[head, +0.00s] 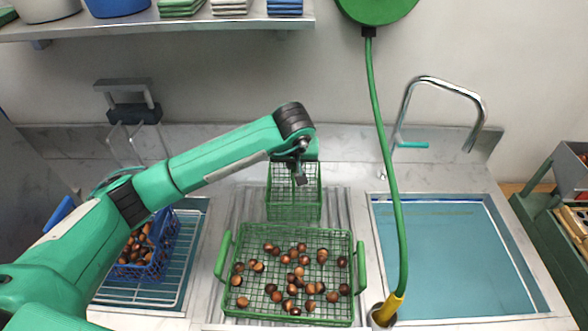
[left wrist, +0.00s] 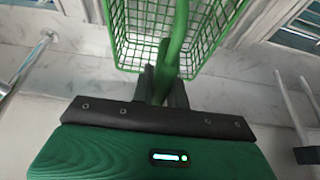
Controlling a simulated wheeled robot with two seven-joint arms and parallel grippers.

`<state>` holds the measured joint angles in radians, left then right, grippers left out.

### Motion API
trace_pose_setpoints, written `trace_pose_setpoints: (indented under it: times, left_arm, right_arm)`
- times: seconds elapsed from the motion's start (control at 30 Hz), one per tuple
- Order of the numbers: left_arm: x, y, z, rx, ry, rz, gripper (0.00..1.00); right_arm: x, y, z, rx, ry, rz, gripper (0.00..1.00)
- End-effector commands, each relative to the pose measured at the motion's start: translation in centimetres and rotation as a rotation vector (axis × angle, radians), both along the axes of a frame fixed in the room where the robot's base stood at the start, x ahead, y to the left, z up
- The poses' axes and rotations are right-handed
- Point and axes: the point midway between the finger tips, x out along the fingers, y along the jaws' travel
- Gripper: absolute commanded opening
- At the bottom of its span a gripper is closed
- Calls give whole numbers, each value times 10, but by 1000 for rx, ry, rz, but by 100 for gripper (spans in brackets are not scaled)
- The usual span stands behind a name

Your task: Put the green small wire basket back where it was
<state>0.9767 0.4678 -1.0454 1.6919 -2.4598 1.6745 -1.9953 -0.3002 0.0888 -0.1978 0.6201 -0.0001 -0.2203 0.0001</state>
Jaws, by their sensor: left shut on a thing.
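The green small wire basket (head: 294,205) is behind the large green wire basket, near the back of the ribbed draining area. My left gripper (head: 299,175) is at its upper back part, and the arm's end hides some of its rim. In the left wrist view, the gripper (left wrist: 163,85) is shut on the green handle of the small basket (left wrist: 205,35). The small basket looks upright, and no chestnuts show in it. I cannot tell whether its bottom touches the surface. My right gripper is not in view.
The large green basket (head: 228,291) in front holds several chestnuts. A blue basket (head: 176,250) with chestnuts stands on a rack at left. A water-filled sink (head: 455,260) is at right. A green hose (head: 377,120) hangs just right of the baskets. A shelf (head: 160,25) is above.

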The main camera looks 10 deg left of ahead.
Motion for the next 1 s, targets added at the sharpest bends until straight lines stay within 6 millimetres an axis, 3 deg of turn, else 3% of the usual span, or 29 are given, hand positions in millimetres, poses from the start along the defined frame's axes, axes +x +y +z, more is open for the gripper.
trace_pose_setpoints:
  times: [0.23, 0.67, 0.7, 0.8, 1.0]
  left_arm:
    - [-1, -1, -29, -1, 3, -1, 0]
    - [0, 0, -36, -1, 0, -1, 0]
    - [0, 0, -35, 0, 1, -1, 21]
    - [0, 0, -35, 0, 1, -1, 37]
    - [0, 0, -35, 0, 1, -1, 37]
  right_arm:
    - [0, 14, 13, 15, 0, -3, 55]
    - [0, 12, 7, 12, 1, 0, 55]
    - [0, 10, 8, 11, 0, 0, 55]
    - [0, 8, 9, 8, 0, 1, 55]
    - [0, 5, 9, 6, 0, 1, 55]
